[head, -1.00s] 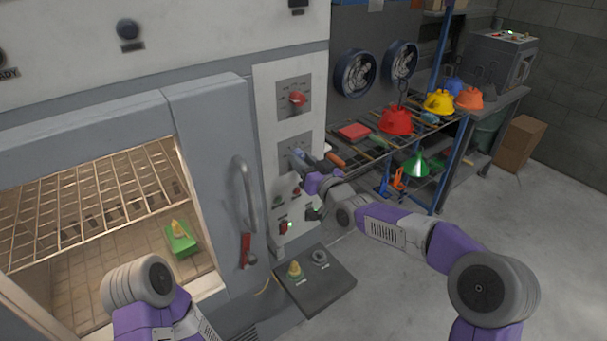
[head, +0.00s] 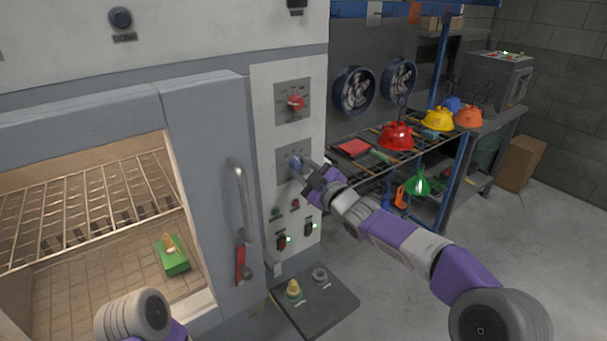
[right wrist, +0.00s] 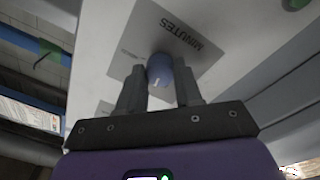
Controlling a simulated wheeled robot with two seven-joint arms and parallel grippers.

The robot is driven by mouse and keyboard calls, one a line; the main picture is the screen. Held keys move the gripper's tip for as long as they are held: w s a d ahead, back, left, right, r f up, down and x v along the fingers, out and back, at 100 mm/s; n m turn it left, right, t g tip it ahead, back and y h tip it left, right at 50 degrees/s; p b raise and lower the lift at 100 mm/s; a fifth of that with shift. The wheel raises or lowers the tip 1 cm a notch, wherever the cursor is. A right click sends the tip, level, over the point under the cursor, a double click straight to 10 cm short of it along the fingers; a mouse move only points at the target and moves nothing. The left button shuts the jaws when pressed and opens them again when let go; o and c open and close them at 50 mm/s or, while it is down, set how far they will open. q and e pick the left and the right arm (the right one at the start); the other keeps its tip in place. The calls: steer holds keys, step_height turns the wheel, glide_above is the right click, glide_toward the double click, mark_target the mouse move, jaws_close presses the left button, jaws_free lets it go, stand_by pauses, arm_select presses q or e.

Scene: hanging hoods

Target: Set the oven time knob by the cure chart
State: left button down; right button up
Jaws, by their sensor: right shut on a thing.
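The blue time knob (right wrist: 160,72) sits on a grey plate marked MINUTES (right wrist: 178,40) in the right wrist view. In the head view the blue knob (head: 295,163) is on the lower plate of the white control panel (head: 262,115), partly hidden by my gripper. My right gripper (head: 304,168) is shut on this knob, one finger on each side, also seen in the right wrist view (right wrist: 158,90). A red knob (head: 296,103) sits on the plate above. Only part of my left arm shows at the bottom; its gripper is out of view. I cannot identify the cure chart.
The oven opening (head: 90,230) at left shows a wire rack and a green block (head: 173,256). A door handle (head: 240,200) juts out left of the panel. A dark shelf (head: 318,305) stands below. Colored hoods, including a red one (head: 396,136), are at right.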

steer(key=n+b, duration=0.1)
steer(key=n, duration=0.5)
steer(key=shift+r+y, duration=0.1)
steer(key=shift+y, duration=0.2)
steer(key=shift+n, duration=0.4)
steer(key=o, duration=1)
steer(key=shift+o, duration=0.2)
steer(key=shift+d, duration=0.1)
steer(key=v, duration=0.7)
steer(key=shift+s+d, duration=0.2)
steer(key=shift+g, duration=0.3)
